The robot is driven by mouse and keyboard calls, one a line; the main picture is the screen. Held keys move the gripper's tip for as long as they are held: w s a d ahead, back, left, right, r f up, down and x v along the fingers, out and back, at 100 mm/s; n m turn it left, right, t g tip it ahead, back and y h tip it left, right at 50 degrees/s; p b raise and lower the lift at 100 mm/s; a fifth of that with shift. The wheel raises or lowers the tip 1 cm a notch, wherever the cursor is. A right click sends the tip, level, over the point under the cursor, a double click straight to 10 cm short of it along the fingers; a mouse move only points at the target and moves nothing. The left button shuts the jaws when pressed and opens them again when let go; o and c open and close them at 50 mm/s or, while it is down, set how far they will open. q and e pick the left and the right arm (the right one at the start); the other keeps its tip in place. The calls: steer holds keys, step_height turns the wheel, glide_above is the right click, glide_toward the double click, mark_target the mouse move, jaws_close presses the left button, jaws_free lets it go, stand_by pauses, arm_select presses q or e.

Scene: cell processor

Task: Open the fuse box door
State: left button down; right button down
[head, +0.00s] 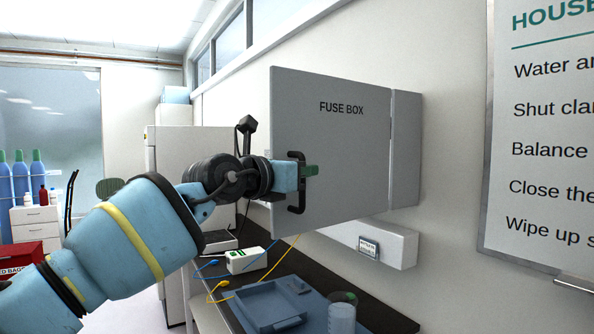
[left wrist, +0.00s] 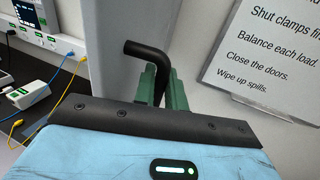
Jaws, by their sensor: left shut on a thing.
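The grey fuse box door (head: 335,150), marked FUSE BOX, stands angled out from the wall. Its left, handle edge looks nearer to me than its right edge, where it meets the grey box body (head: 406,150). The inside is hidden behind the door. A black bar handle (head: 297,207) is on the door's left part; its bent end also shows in the left wrist view (left wrist: 146,50). My left gripper (head: 308,171) is shut on the handle, its green fingers (left wrist: 160,88) on both sides of the bar. My right gripper is not in view.
Below the door, a dark bench (head: 375,305) holds a blue tray (head: 270,303), a clear container (head: 342,318) and a white box with cables (head: 247,260). A light grey wall unit (head: 390,245) juts out under the fuse box. A wall poster (head: 545,130) is at the right.

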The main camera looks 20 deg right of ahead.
arm_select(q)
steer(key=shift+s+d, duration=0.1)
steer(key=shift+s, duration=0.15)
stand_by(0.4)
steer(key=c, duration=1.8)
jaws_free()
steer(key=shift+v, duration=3.85)
steer(key=shift+f, duration=0.15)
